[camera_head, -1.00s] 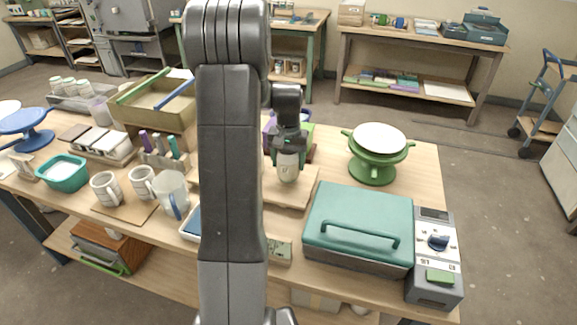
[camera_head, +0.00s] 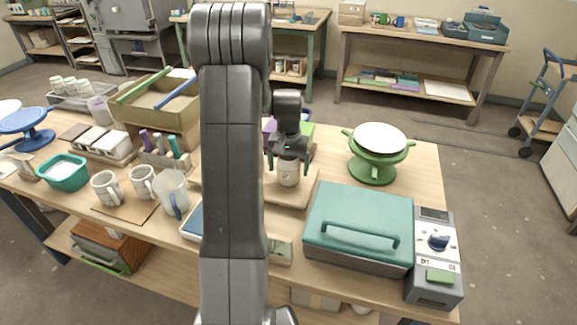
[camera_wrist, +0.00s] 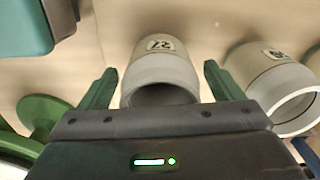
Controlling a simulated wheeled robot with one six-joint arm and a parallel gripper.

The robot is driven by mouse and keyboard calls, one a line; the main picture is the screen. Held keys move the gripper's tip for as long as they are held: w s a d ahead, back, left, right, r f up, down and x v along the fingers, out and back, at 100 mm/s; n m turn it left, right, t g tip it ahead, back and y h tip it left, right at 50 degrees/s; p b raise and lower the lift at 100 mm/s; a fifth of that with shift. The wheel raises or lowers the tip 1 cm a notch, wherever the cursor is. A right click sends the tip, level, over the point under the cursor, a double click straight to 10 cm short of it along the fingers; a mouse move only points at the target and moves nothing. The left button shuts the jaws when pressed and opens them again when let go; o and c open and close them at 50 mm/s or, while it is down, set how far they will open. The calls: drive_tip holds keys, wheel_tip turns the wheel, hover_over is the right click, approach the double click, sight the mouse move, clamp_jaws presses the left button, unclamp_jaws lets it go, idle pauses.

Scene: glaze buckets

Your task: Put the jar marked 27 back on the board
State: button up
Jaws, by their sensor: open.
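The jar marked 27 (camera_wrist: 160,72) is a pale, open-mouthed jar with a small number label. In the head view the jar (camera_head: 289,174) stands upright on the wooden board (camera_head: 295,199). My gripper (camera_head: 289,163) is open around the jar's upper part. In the wrist view my gripper (camera_wrist: 160,72) has one green finger on each side, with a gap between each finger and the jar. My arm hides the left part of the board in the head view.
A second labelled jar (camera_wrist: 272,80) stands close to the right finger in the wrist view.

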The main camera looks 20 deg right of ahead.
wheel_tip(320, 180, up, 12)
idle(0.4)
